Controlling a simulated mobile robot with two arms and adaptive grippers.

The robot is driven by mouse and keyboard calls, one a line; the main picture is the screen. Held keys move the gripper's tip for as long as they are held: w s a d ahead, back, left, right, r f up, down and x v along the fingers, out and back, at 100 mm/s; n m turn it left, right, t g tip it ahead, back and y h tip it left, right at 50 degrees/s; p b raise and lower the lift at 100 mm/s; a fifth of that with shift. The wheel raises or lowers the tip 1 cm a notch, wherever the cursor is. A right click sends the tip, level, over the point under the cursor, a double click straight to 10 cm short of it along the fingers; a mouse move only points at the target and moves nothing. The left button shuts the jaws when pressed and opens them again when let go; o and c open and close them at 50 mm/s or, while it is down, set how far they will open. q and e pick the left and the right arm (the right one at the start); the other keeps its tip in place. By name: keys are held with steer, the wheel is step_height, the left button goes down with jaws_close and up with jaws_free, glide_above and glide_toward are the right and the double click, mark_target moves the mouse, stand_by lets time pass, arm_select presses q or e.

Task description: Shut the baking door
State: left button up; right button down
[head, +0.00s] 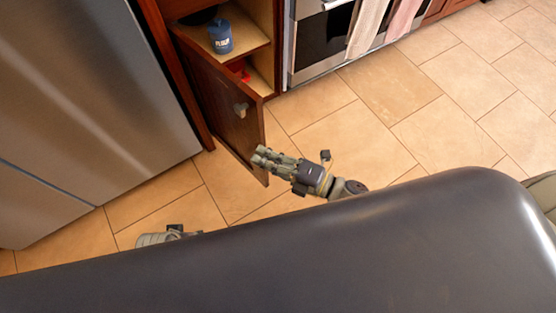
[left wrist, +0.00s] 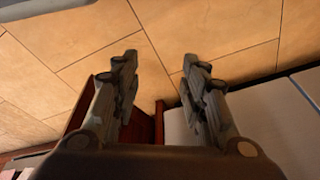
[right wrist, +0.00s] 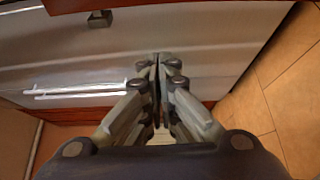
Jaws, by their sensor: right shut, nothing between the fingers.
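The baking door, a dark brown cabinet door (head: 222,105) with a grey knob (head: 240,109), stands swung open beside the fridge in the head view. My right gripper (head: 260,157) is by the door's lower free edge and overlaps it in the picture; contact cannot be told. Its fingers are closed together and empty in the right wrist view (right wrist: 157,65). My left gripper is mostly hidden behind my dark body in the head view. In the left wrist view (left wrist: 160,75) its fingers are wide apart with nothing held.
The open cabinet holds a blue can (head: 220,38) on a shelf and a red item below. A steel fridge (head: 90,90) stands at the left. An oven (head: 318,45) with hanging towels (head: 367,27) stands at the right. Tiled floor (head: 390,110) is clear.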

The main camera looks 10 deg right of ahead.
mark_target(261, 141)
arm_select(q)
steer(key=shift+w+r, duration=0.1)
steer(key=shift+r, duration=0.7)
arm_select(e)
steer(key=w, duration=0.5)
steer(key=shift+d, duration=0.15)
steer(key=shift+s, duration=0.1)
